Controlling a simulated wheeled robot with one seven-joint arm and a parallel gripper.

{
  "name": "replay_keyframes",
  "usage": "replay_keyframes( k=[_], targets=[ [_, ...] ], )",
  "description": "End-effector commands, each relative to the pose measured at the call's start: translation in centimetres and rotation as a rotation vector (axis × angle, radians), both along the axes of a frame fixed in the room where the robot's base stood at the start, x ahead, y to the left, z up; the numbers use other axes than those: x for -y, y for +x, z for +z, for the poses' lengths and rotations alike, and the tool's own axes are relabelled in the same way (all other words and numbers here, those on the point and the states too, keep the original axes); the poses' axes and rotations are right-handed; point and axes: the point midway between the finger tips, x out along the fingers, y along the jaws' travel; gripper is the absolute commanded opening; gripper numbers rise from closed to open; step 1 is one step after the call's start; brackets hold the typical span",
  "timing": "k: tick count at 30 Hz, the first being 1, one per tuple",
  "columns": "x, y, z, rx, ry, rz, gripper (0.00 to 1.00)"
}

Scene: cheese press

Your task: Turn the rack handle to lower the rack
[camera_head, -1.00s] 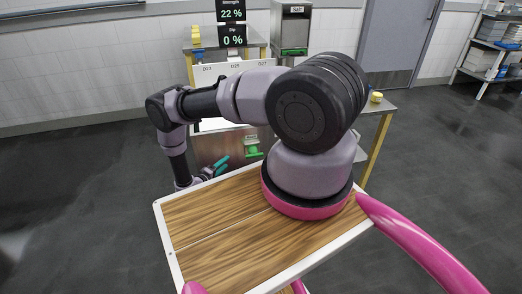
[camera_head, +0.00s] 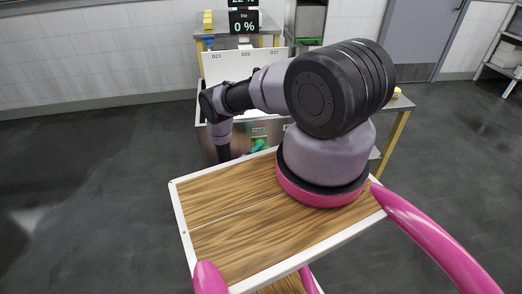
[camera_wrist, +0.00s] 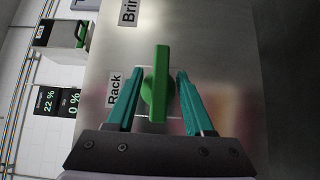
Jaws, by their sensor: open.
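The green rack handle (camera_wrist: 160,82) is a bar on a round hub, mounted on a steel panel beside a "Rack" label (camera_wrist: 113,90) in the wrist view. My gripper (camera_wrist: 156,74) has teal fingers, open, one on each side of the bar, with visible gaps to it. I cannot tell how far the tips reach in depth. In the head view my gripper (camera_head: 258,146) is small and partly hidden at the steel front (camera_head: 275,128). The rack itself cannot be made out clearly.
A second label, partly cut off, reads "Brin" (camera_wrist: 129,12). A display (camera_head: 243,22) shows Dip 0 %. A side table (camera_head: 398,105) with a yellow object stands to the right. A door is behind it. The dark floor to the left is clear.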

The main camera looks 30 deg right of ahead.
Motion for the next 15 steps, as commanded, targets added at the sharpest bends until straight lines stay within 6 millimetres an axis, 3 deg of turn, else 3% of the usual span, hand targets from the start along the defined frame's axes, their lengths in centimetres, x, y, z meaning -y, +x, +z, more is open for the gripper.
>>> replay_keyframes(
  k=[10, 11, 12, 15],
  targets=[
    [0.53, 0.27, -0.01, 0.0, 0.0, 0.0, 0.53],
    [0.53, 0.27, -0.01, 0.0, 0.0, 0.0, 0.49],
    [0.53, 0.27, -0.01, 0.0, 0.0, 0.0, 0.33],
    [0.51, 0.27, 0.0, 0.0, 0.0, 0.0, 0.0]
  ],
)
